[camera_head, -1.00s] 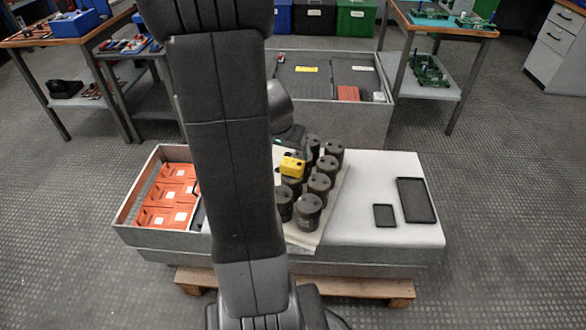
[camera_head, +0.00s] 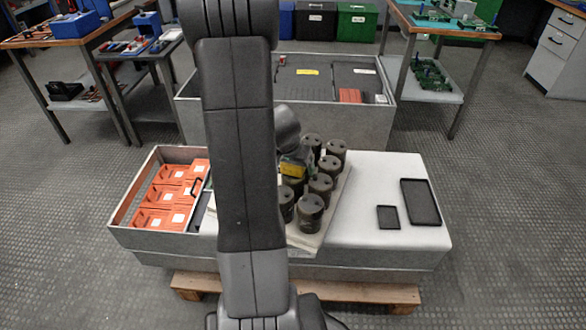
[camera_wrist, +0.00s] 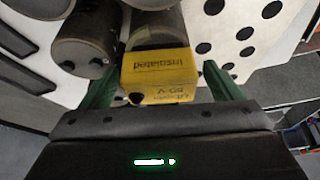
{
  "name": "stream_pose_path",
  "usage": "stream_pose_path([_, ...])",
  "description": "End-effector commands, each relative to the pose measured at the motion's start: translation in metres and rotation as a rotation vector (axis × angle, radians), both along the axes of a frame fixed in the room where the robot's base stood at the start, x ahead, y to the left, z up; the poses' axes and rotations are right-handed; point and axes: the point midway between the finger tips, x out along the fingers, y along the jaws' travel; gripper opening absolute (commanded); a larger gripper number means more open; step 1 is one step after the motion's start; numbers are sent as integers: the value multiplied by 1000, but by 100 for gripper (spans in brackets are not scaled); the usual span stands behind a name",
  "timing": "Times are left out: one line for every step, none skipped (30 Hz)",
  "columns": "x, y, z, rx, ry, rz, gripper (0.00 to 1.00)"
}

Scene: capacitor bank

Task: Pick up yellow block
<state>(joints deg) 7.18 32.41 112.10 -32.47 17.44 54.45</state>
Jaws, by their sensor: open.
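The yellow block (camera_wrist: 158,75), with black printing on its faces, sits among the dark cylindrical capacitors (camera_wrist: 88,35). In the head view the block (camera_head: 290,168) is partly covered by my gripper (camera_head: 299,160). In the wrist view, the two dark green fingers of my gripper (camera_wrist: 158,70) stand one on each side of the block. The jaws are open, and a gap shows between the block and the right finger. Contact on the left side is hard to tell. The block's underside is hidden.
Several capacitors (camera_head: 311,212) stand close around the block on a pale perforated plate (camera_head: 335,205). An open bin wall (camera_head: 155,228) with orange trays is at left. Two black trays (camera_head: 420,202) lie on the grey top at right. A large grey crate (camera_head: 375,125) stands behind.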

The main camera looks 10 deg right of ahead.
Motion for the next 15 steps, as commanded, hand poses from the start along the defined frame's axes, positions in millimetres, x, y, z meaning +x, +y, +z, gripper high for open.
stream_pose_path([0,0,1,0,0,0,85])
stream_pose_path([0,0,1,0,0,0,84])
stream_pose_path([0,0,1,0,0,0,76])
stream_pose_path([0,0,1,0,0,0,70])
stream_pose_path([0,0,1,0,0,0,64])
stream_pose_path([0,0,1,0,0,0,56])
stream_pose_path([0,0,1,0,0,0,50])
stream_pose_path([0,0,1,0,0,0,44])
stream_pose_path([0,0,1,0,0,0,36])
stream_pose_path([0,0,1,0,0,0,33])
stream_pose_path([0,0,1,0,0,0,29])
stream_pose_path([0,0,1,0,0,0,29])
stream_pose_path([0,0,1,0,0,0,29])
stream_pose_path([0,0,1,0,0,0,29])
stream_pose_path([0,0,1,0,0,0,29])
